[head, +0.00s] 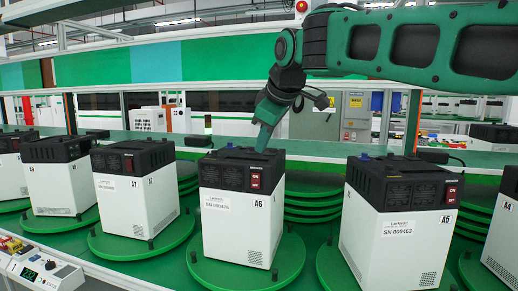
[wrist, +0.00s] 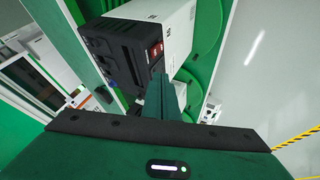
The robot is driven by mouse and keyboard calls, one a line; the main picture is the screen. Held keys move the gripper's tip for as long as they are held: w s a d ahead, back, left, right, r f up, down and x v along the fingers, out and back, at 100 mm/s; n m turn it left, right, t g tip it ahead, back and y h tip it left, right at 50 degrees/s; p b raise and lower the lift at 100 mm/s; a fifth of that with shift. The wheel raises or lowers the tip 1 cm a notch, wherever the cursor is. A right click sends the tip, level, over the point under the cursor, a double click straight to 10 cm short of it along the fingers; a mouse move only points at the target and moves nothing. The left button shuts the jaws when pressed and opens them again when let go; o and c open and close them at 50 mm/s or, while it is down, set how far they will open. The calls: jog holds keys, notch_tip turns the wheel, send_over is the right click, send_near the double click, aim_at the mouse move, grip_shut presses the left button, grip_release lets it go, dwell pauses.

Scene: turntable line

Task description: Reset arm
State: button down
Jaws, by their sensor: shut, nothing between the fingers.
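My gripper (head: 266,134) hangs from the green arm and points down just above the black top of the box labelled A6 (head: 240,225). Its green fingers are together with nothing between them. Box A6 is white with a black upper part and a red switch, and it stands upright on a green turntable (head: 205,272). In the wrist view, the shut fingers (wrist: 170,88) lie in front of a black-and-white box (wrist: 172,30) with red switches. I cannot tell whether the fingertips touch the box.
Box A5 (head: 398,225) stands on its own turntable to the right, and box A7 (head: 135,190) to the left. More boxes stand beyond both. A small panel with a display (head: 40,270) is at the front left. Stacked green discs (head: 313,205) lie behind A6.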

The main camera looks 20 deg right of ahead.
jog(key=s+d+f+m+g+h, duration=0.1)
jog(key=s+d+f+m+g, duration=0.1)
jog(key=s+d+f+m, duration=0.5)
jog(key=s+d+f+m+g, duration=0.3)
jog(key=s+d+f+m, duration=0.1)
jog(key=s+f, duration=0.8)
jog(key=s+d+f+m+g+y, duration=0.1)
jog(key=s+d+f+m+g, duration=0.2)
jog(key=s+f, duration=0.9)
jog(key=s+d+m, duration=0.1)
jog(key=s+d, duration=0.1)
jog(key=shift+d+f+m, duration=0.3)
jog(key=shift+f, duration=0.05)
jog(key=shift+w, duration=0.1)
jog(key=shift+w+f, duration=0.2)
jog(key=shift+w, duration=0.25)
